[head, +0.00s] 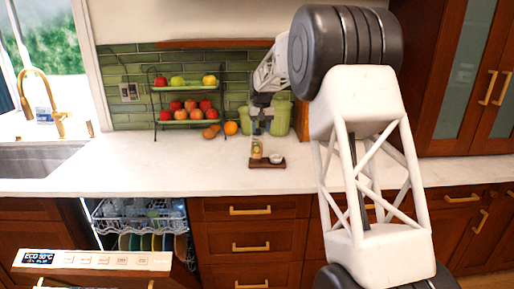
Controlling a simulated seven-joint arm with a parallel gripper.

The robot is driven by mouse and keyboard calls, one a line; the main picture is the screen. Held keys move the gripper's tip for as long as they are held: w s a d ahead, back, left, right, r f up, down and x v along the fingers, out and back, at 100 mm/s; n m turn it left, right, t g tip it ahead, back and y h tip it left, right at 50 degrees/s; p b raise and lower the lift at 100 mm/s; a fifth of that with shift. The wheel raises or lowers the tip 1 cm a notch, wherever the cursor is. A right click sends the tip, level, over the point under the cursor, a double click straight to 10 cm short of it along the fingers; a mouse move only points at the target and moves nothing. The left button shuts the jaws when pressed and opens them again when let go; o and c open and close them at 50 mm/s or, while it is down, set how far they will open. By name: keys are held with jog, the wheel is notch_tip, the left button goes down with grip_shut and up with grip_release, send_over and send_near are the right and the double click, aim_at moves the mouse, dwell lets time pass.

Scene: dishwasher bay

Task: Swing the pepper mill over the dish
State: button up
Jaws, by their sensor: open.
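A small tan and orange upright object, which looks like the pepper mill (256,149), stands on a dark wooden board (267,165) on the counter. A small white dish (276,158) sits on the board just to its right. My gripper (258,127) is open, pointing down right above the mill. At this size I cannot tell whether its fingers are around the mill's top or just above it.
A two-tier fruit rack (187,115) stands at the left, with an orange (231,128) beside it. A green container (279,118) stands behind my gripper. The dishwasher (95,261) is open below, with loaded racks. The counter left of the board is clear.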

aim_at(257, 147)
jog(key=w+f, duration=0.1)
jog(key=w+a+f, duration=0.1)
jog(key=w, duration=0.1)
jog(key=shift+w+f, duration=0.1)
jog(key=shift+f, duration=0.05)
dwell(0.3)
jog(key=shift+a+f, duration=0.15)
jog(key=shift+f, duration=3.8)
jog(key=shift+c, duration=0.4)
grip_shut()
